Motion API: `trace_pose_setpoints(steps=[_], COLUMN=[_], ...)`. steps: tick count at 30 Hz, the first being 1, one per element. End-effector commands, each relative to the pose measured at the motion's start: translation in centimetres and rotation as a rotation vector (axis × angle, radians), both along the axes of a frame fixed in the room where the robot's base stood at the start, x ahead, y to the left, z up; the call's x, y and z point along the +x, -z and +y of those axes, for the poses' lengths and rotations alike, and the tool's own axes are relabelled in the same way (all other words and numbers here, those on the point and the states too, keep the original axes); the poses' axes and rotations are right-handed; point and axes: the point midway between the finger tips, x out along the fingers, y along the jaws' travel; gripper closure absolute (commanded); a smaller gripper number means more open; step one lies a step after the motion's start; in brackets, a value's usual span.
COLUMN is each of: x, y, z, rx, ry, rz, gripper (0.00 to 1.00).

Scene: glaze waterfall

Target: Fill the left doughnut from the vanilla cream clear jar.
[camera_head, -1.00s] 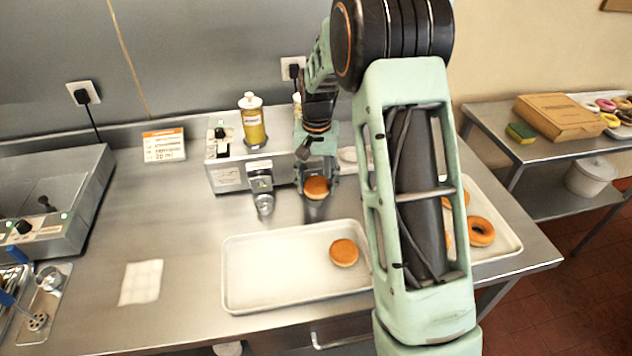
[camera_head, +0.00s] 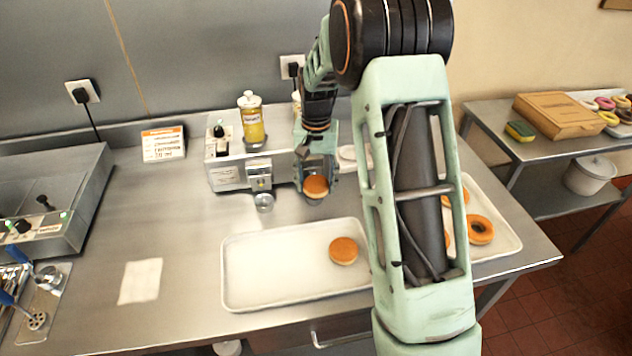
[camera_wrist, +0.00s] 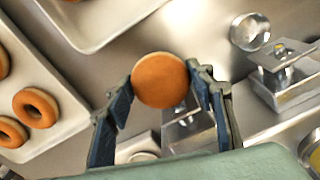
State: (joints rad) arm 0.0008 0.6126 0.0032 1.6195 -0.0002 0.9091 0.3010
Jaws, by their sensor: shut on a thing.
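My gripper (camera_head: 316,187) is shut on a round, unholed brown doughnut (camera_wrist: 160,80), held above the table in front of the filling machine (camera_head: 230,177). In the wrist view, the fingers (camera_wrist: 160,90) grip its two sides. A second unholed doughnut (camera_head: 344,251) lies on the front tray (camera_head: 265,275). A clear jar of yellow filling (camera_head: 252,122) with a white lid stands on the machine, left of my gripper. Another jar (camera_head: 297,98) is mostly hidden behind my arm. I cannot read the jar labels. A metal nozzle block (camera_wrist: 187,128) shows partly behind the held doughnut.
Left of the held doughnut are another nozzle block (camera_head: 259,176) and a small metal cup (camera_head: 264,203). A printed card (camera_head: 163,144) stands at the back. Ring doughnuts (camera_head: 480,230) lie on a right tray (camera_head: 505,238), partly behind my arm. The table's left middle is mostly clear.

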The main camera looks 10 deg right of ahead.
Motion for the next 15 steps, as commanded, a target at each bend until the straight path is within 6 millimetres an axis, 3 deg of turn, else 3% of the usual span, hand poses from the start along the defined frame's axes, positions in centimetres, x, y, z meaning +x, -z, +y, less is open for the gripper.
trace_pose_setpoints(steps=[15], x=[-2.8], y=[0.1], z=[0.0], rx=[0.0], ry=[0.0], rz=[0.0], gripper=[0.74])
